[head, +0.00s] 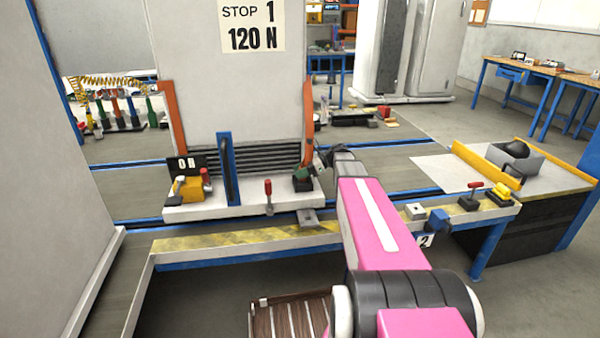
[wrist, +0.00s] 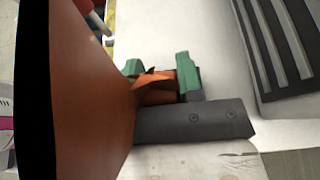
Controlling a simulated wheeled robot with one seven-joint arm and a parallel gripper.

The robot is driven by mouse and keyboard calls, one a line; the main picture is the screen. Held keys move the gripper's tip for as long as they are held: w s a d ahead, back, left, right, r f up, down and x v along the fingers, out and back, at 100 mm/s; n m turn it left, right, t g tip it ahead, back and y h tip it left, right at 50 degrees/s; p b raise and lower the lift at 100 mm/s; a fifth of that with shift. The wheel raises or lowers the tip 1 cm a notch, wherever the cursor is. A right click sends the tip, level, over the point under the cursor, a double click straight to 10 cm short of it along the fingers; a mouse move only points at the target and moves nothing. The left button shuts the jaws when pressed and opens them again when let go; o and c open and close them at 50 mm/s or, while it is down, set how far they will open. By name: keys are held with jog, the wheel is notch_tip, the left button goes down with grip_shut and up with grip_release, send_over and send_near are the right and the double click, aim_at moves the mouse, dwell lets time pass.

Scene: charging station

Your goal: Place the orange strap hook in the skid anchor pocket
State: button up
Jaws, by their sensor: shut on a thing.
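The orange strap (head: 309,112) hangs down the right side of the grey cabinet. In the wrist view it fills much of the left side (wrist: 95,100). My gripper (head: 302,173) is low at the right end of the white skid. In the wrist view its green fingertips (wrist: 160,76) are shut on the orange strap hook (wrist: 158,90). A dark block, apparently the skid anchor pocket (head: 303,185), is right below the fingertips. The fingers and the hook cover much of it, and I cannot tell whether the hook is inside.
The white skid (head: 235,207) also carries a red-handled lever (head: 268,192), a blue post (head: 228,168) and a yellow block (head: 190,186) at left. A yellow-edged bench (head: 240,239) runs in front. A side table (head: 560,178) stands at right.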

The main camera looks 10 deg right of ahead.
jog(key=shift+f, duration=0.15)
jog(key=o, duration=0.9)
jog(key=shift+o, duration=0.2)
jog(key=shift+r, duration=0.2)
jog(key=v, duration=1.2)
jog(key=shift+f, duration=0.1)
